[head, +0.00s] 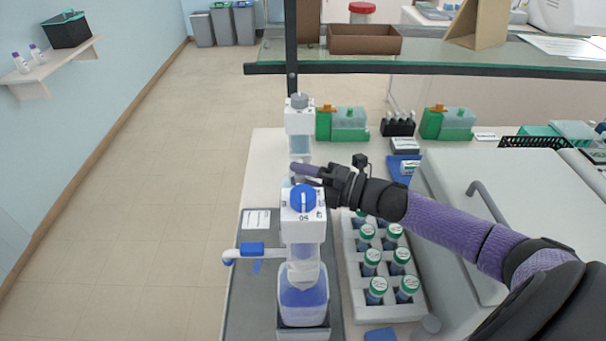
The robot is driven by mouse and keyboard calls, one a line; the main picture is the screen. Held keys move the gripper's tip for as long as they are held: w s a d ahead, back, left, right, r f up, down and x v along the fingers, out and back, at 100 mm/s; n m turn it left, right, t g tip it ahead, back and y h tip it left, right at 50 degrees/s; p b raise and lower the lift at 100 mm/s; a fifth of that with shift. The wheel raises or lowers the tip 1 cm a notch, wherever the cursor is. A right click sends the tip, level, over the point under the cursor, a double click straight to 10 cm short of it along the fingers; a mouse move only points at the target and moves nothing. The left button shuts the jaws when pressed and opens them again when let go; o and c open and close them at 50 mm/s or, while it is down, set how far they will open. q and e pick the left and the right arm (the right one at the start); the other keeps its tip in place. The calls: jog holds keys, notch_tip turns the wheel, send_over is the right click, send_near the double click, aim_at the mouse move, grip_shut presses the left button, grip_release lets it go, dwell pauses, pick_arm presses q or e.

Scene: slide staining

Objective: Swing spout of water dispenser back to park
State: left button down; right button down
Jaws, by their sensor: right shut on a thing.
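A white dispenser with a blue knob (302,198) stands upright on the dark grey mat over a clear bottle of blue liquid (303,297). Its blue-handled spout (246,252) points left. A second white dispenser with a grey cap (299,118) stands behind it. My right gripper (304,174) reaches in from the right between the two dispensers, its purple fingers pointing left. It is shut on a small part that looks like the rear dispenser's spout; the fingers and the front dispenser mostly hide this part. My left gripper is out of view.
A white rack (349,262) of green-capped bottles stands right of the mat. A large white box with a grey handle (480,195) fills the right. A glass shelf (430,56) crosses above the back. Green boxes (324,124) stand behind. Open floor lies left.

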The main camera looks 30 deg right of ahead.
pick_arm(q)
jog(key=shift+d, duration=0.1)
